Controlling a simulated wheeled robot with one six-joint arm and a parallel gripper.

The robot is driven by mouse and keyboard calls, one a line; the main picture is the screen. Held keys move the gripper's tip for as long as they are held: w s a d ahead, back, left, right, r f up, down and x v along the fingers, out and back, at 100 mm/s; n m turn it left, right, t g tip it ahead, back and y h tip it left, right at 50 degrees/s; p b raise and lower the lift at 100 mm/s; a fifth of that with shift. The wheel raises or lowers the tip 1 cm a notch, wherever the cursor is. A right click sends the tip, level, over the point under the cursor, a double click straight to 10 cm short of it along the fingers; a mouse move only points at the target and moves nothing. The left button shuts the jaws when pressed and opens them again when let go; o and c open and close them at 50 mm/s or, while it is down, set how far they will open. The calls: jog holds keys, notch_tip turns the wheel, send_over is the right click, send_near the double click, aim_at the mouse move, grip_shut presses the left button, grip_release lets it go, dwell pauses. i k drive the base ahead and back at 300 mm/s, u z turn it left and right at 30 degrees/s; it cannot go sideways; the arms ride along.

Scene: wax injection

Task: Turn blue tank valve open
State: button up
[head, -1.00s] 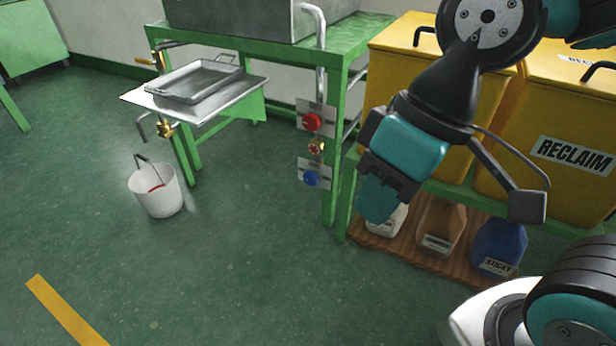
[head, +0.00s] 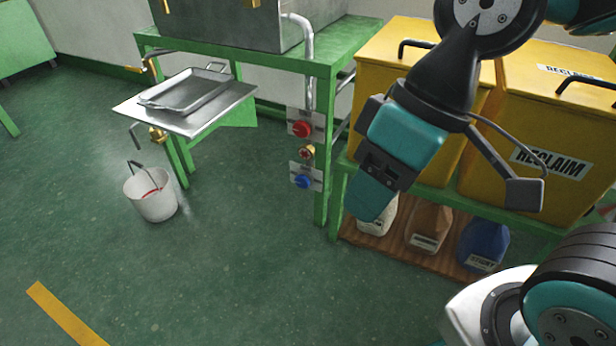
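A blue knob (head: 302,182) sits on a grey plate on the front leg of the green stand (head: 325,150). A red knob (head: 302,129) is on a plate above it, with a small brass-and-red fitting (head: 306,153) between them. A metal tank (head: 225,25) stands on top of the stand. My gripper (head: 368,203) hangs to the right of the blue knob, pointing down and left, apart from it. Its fingers look close together, but the viewing angle hides whether there is a gap. No held object shows.
Yellow bins (head: 545,130) stand on a green bench at right, with several jugs (head: 430,226) on a wooden board below. A metal tray (head: 185,91) lies on a shelf at left. A white bucket (head: 152,195) stands on the floor. The floor in front of the stand is clear.

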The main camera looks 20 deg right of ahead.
aim_at(302, 181)
jog(key=z, duration=2.8)
jog(key=k, duration=2.25)
jog(key=u, duration=2.4)
jog(key=i, duration=1)
